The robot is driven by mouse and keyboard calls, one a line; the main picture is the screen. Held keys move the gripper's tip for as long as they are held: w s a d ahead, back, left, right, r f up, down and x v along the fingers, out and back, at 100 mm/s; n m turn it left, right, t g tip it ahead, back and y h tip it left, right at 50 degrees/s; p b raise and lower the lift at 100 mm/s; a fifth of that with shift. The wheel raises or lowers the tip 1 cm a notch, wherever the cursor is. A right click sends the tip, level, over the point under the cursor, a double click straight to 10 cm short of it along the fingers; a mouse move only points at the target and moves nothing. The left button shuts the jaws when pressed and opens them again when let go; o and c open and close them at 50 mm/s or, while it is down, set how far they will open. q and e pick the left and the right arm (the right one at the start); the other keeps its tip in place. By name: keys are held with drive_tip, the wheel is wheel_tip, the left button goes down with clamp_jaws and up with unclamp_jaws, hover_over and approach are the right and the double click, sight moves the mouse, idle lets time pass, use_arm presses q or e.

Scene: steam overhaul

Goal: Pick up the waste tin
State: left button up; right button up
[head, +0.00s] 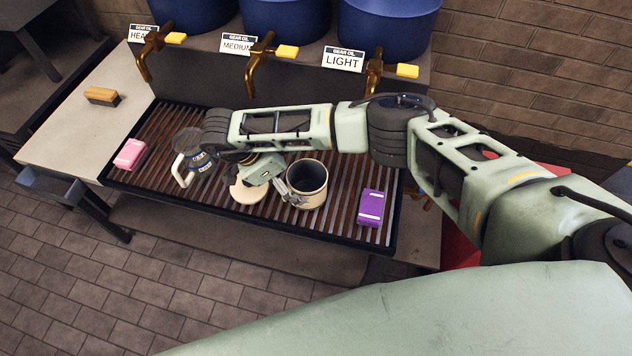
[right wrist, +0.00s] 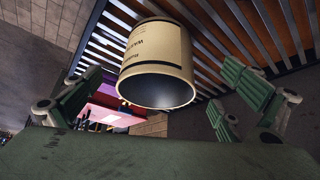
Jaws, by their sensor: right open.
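The waste tin (head: 309,197) is a cream, open-topped can with a dark inside, standing upright on the slatted drip tray (head: 340,232). In the right wrist view the tin (right wrist: 158,52) fills the upper middle, with part of its printed label showing. My right gripper (head: 284,188) is at the tin's left side in the head view, with a finger close to its wall. In the right wrist view the open fingers (right wrist: 160,84) are spread to both sides of the tin. I cannot tell whether they touch it. My left gripper is not in view.
A cream round thing (head: 247,193) sits left of the tin, partly under my gripper. A glass jug (head: 185,150), a pink block (head: 129,154) and a purple block (head: 371,207) are on the tray. Brass taps (head: 258,62) overhang the back. A brush (head: 102,96) lies on the left counter.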

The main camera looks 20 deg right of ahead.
sight(305, 185)
drive_tip(key=p+x, duration=0.2)
drive_tip(key=x, duration=0.1)
drive_tip(key=shift+s, duration=0.15)
drive_tip(key=shift+x, duration=1.15)
drive_tip(key=shift+d+f, duration=0.15)
drive_tip(key=shift+f, duration=0.1)
drive_tip(key=c, duration=0.7)
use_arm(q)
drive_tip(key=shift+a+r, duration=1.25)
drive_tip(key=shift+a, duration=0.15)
use_arm(e)
drive_tip(key=c, duration=0.7)
